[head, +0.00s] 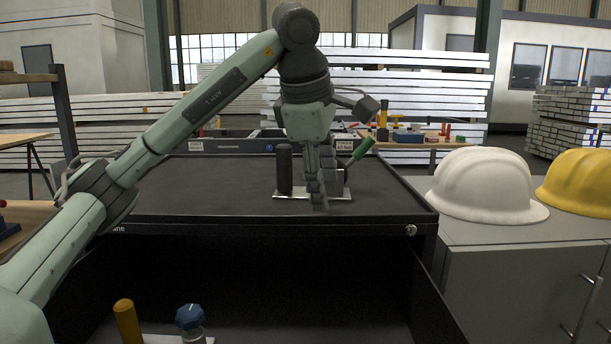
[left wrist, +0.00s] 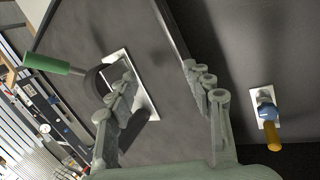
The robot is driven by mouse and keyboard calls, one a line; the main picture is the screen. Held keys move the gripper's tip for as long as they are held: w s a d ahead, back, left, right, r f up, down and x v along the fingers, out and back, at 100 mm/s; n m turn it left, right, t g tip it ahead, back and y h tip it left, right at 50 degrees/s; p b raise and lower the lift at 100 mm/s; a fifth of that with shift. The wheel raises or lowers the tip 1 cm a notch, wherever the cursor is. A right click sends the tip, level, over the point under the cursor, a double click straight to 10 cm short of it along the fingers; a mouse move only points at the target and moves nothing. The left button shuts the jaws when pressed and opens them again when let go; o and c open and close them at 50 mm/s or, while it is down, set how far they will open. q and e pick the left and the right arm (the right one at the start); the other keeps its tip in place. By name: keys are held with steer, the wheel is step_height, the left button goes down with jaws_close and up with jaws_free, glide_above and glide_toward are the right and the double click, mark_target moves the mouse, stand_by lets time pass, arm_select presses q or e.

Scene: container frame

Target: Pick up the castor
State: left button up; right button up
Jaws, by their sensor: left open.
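No part is clearly recognisable as the castor. On the dark top stands a bright metal plate (head: 285,194) with a black upright cylinder (head: 284,165) and a green handle (head: 361,150). In the left wrist view this plate (left wrist: 146,92) also carries a dark curved part (left wrist: 97,80), which may be a wheel. My left gripper (head: 318,203) points down in front of this assembly and hides its middle. In the left wrist view the left gripper (left wrist: 157,70) is open and empty, its left finger overlapping the plate. My right gripper is not in view.
Below, in the dark open bay, are a yellow cylinder (head: 126,320) and a blue knob (head: 189,316) on a light plate. White (head: 485,185) and yellow (head: 580,181) helmets sit on a grey cabinet at right. The left part of the dark top (head: 200,185) is clear.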

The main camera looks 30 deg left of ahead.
mark_target(285, 165)
arm_select(q)
steer(key=w+a+r+n, duration=0.1)
steer(key=a+r+n, duration=0.1)
steer(key=n, duration=0.4)
steer(key=w+a+r+n+p, duration=0.1)
steer(key=a+r+n, duration=0.1)
steer(key=a+n, duration=0.3)
steer(key=w+a+r+n, duration=0.1)
steer(key=a+r+n, duration=0.1)
steer(key=a+n, duration=0.2)
steer(key=shift+a+r+n+y, duration=0.1)
steer(key=shift+n+y, duration=0.05)
steer(key=shift+n, duration=0.6)
steer(key=shift+a+n+y, duration=0.1)
steer(key=shift+n+y, duration=0.05)
steer(key=shift+n, duration=0.6)
steer(key=shift+a+f+g, duration=0.2)
steer(key=shift+f+g, duration=0.1)
steer(key=shift+x, duration=1.05)
steer(key=x, duration=0.5)
steer(key=shift+w+d, duration=0.25)
steer(key=shift+w, duration=0.1)
steer(key=shift+r, duration=0.1)
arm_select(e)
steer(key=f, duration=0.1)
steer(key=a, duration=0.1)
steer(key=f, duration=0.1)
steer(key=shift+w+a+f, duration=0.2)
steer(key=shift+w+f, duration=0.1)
